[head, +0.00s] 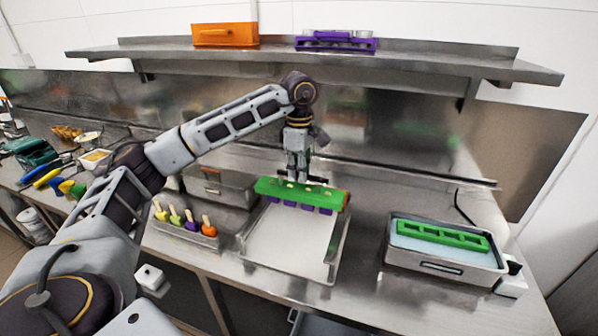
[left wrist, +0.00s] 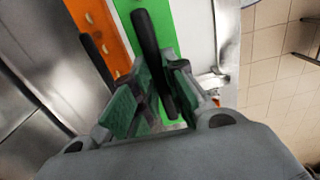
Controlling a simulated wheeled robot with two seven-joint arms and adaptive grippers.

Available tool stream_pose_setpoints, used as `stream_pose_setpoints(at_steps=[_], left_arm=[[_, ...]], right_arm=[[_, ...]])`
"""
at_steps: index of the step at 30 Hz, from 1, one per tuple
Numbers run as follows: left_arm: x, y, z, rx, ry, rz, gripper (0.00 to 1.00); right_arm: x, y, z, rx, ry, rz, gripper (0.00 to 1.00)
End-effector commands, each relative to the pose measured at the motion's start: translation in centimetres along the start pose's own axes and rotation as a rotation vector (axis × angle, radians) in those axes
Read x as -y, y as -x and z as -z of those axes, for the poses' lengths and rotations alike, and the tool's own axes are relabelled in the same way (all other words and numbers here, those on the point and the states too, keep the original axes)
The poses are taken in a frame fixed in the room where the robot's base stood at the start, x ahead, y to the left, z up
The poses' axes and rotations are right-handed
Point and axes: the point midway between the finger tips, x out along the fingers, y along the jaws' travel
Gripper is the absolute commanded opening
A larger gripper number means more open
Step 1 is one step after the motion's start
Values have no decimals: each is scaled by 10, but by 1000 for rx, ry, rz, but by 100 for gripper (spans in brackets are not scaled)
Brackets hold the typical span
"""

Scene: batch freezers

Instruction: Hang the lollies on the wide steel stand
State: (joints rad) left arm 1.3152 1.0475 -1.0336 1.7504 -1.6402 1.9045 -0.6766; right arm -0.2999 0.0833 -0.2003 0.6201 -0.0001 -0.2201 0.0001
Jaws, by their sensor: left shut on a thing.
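My left gripper (head: 298,176) is above the back part of the wide steel stand (head: 333,255), shut on a green lolly holder (head: 300,192). Purple lollies (head: 308,209) hang below this holder, over the stand's white base. The green holder also shows in the left wrist view (left wrist: 159,14), beside an orange strip with pale sticks (left wrist: 97,32). An orange end shows behind the green holder's right end in the head view. I cannot tell whether the green holder rests on the stand's rails. My right gripper is not in view.
A steel tray (head: 440,268) with a pale blue filling holds a green frame (head: 442,237) on the right. A small rack of coloured lollies (head: 185,227) stands on the left. Above, a shelf (head: 420,62) carries an orange block (head: 224,35) and a purple frame (head: 336,44).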

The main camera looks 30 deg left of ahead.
Motion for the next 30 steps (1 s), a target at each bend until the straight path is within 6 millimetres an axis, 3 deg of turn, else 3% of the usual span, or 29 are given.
stream_pose_setpoints(at_steps=[30], left_arm=[[0, -4, 0, 1, -1, -1, 0]], right_arm=[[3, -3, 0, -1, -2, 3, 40]])
